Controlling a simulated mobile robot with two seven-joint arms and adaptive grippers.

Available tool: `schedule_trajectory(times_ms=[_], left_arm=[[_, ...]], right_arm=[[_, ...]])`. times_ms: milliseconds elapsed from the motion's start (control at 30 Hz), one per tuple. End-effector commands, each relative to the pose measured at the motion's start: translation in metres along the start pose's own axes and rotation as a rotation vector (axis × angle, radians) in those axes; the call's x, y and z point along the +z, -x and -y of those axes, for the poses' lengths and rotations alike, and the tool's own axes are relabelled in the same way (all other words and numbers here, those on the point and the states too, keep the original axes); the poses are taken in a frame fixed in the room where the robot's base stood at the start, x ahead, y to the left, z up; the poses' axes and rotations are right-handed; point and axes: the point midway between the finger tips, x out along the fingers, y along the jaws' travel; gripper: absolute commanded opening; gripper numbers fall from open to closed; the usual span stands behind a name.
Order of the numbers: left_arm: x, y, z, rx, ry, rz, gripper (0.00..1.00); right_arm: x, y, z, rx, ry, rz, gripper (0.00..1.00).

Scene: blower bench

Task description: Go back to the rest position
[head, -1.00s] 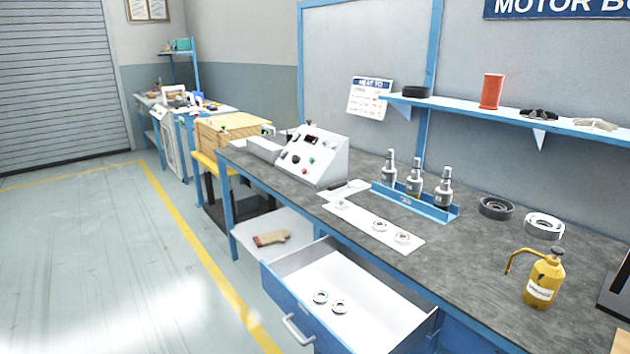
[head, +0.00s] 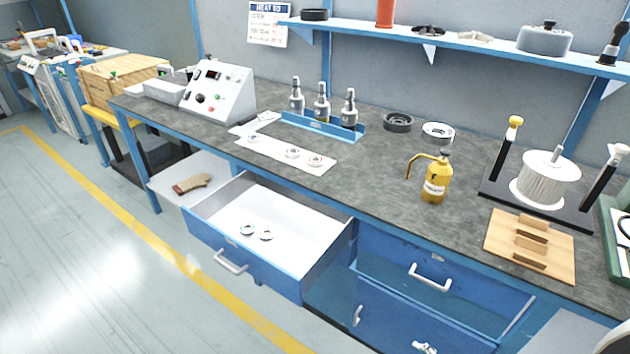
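Neither of my grippers can be made out in the head view. The workbench (head: 375,185) has a dark grey top and blue frame. Its left drawer (head: 290,228) is pulled open, and two small rings (head: 247,230) lie on its white floor. On the bench top are a white strip (head: 272,150) with several small rings, a blue rack (head: 318,126) with three upright grey metal parts, a yellow oil can (head: 437,178) and a grey control box (head: 217,92).
The open drawer juts into the floor space before the bench. A black stand (head: 495,190) holding a white coil (head: 545,182) and a wooden block holder (head: 528,245) occupy the bench's right. A shelf (head: 470,43) runs above. The floor (head: 90,270) at left is clear.

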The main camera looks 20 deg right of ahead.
Motion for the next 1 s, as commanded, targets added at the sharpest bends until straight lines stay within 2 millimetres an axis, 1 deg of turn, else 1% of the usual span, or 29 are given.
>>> schedule_trajectory(times_ms=[33, 167, 300, 400, 500, 667, 800, 1000], left_arm=[[-0.007, 0.003, 0.001, 0.000, 0.002, -0.007, 0.25], [-0.013, 0.008, -0.002, 0.007, 0.010, -0.007, 0.25], [-0.020, 0.016, -0.005, 0.016, 0.024, -0.004, 0.25], [-0.020, 0.020, -0.007, 0.021, 0.032, 0.002, 0.25], [-0.021, 0.022, -0.008, 0.024, 0.038, 0.004, 0.25], [-0.019, 0.022, -0.009, 0.025, 0.044, 0.006, 0.25], [-0.015, 0.022, -0.009, 0.026, 0.044, 0.011, 0.25], [-0.016, 0.022, -0.009, 0.026, 0.042, 0.011, 0.25]], right_arm=[[-0.008, -0.001, 0.005, -0.012, -0.020, -0.033, 0.50], [-0.027, -0.006, 0.026, -0.057, -0.094, -0.137, 0.50], [-0.049, -0.007, 0.052, -0.117, -0.207, -0.271, 0.50], [-0.058, -0.005, 0.066, -0.150, -0.279, -0.345, 0.50], [-0.064, -0.003, 0.075, -0.171, -0.333, -0.396, 0.50], [-0.066, -0.002, 0.081, -0.185, -0.372, -0.430, 0.50], [-0.066, -0.002, 0.082, -0.186, -0.376, -0.433, 0.50], [-0.066, -0.002, 0.082, -0.185, -0.375, -0.433, 0.50]])
